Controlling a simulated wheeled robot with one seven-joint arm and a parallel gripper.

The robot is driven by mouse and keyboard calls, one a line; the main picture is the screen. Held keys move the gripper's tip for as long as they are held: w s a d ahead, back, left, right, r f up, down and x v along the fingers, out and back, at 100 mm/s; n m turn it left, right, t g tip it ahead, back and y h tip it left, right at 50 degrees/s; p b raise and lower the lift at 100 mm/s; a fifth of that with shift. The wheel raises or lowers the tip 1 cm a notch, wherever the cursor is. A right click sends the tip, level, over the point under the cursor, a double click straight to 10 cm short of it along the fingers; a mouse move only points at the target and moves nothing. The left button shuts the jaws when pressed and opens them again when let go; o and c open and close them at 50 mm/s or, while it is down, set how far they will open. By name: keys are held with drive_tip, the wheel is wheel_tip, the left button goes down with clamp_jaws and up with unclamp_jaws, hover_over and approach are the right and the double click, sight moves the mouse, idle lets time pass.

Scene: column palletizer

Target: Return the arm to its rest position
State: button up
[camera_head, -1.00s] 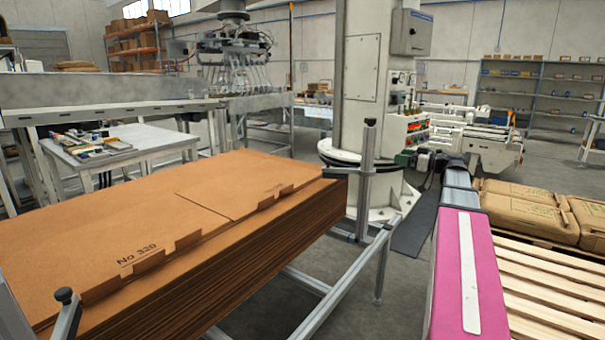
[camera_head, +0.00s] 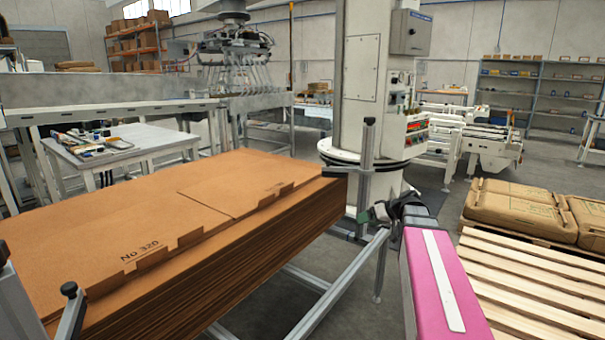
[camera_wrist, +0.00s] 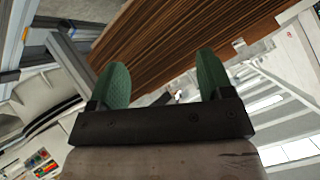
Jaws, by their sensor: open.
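My arm (camera_head: 436,280) shows at the lower right of the head view as a pink link with a white stripe. It points away from the camera, toward the base of the white column. My gripper (camera_head: 370,213) is at its far end, beside the metal post of the cardboard rack. In the wrist view my gripper (camera_wrist: 164,82) has two green fingers spread wide apart with nothing between them. The wrist picture is tilted, with the edges of the cardboard stack beyond the fingers.
A tall stack of flat cardboard (camera_head: 180,225) fills the left, held by a metal frame (camera_head: 335,300). The white column (camera_head: 368,90) stands behind my gripper. A wooden pallet (camera_head: 540,285) and brown sacks (camera_head: 515,208) lie at right. Some floor is clear between column and sacks.

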drive_tip(key=s+a+f+m+g+h, duration=0.2)
drive_tip(key=s+f+h, duration=0.2)
drive_tip(key=s+f, duration=0.4)
drive_tip(key=s+a+f+m+g+h, duration=0.3)
drive_tip(key=s+f+h, duration=0.2)
drive_tip(key=s+f, duration=0.4)
wheel_tip(320, 180, down, 3)
drive_tip(key=shift+s+a+r, duration=0.1)
drive_tip(key=shift+s+a, duration=0.05)
drive_tip(key=shift+s, duration=0.15)
idle(1.0)
